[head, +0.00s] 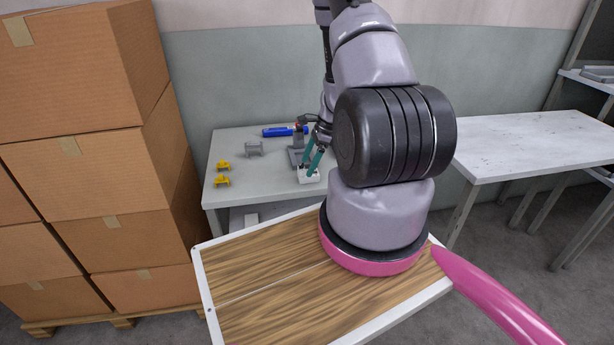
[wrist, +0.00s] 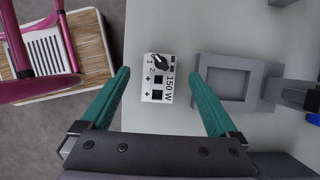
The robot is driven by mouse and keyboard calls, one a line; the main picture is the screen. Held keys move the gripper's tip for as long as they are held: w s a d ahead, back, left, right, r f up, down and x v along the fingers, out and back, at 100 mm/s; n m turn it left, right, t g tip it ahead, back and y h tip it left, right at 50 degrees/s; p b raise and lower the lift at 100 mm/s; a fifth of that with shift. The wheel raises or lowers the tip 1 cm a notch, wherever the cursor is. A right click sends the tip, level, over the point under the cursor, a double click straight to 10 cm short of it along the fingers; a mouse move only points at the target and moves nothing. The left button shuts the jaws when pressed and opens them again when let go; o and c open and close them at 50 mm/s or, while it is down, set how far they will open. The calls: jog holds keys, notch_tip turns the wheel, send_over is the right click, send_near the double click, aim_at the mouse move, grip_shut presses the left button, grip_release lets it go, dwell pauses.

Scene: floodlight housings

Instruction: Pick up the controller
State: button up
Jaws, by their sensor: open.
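The controller (wrist: 158,91) is a small white box with black markings, a dark knob and the text "150 W". It lies on the light grey table near its front edge. In the head view the controller (head: 308,177) shows partly below my gripper's fingers. My gripper (wrist: 160,80) is open, with its two teal fingers on either side of the controller in the wrist view, and nothing is held. In the head view my gripper (head: 312,165) is low over the controller; the exact height gap is hard to tell.
A grey fixture with a square recess (wrist: 230,86) stands close to the right of the controller. On the table (head: 235,193) are two yellow parts (head: 222,173), a grey housing (head: 254,149) and a blue tool (head: 278,132). Stacked cardboard boxes (head: 75,105) stand left; a white table (head: 530,145) stands right.

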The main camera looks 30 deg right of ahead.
aim_at(304, 171)
jog(key=shift+x, duration=1.95)
grip_shut()
jog(key=shift+r, duration=5.05)
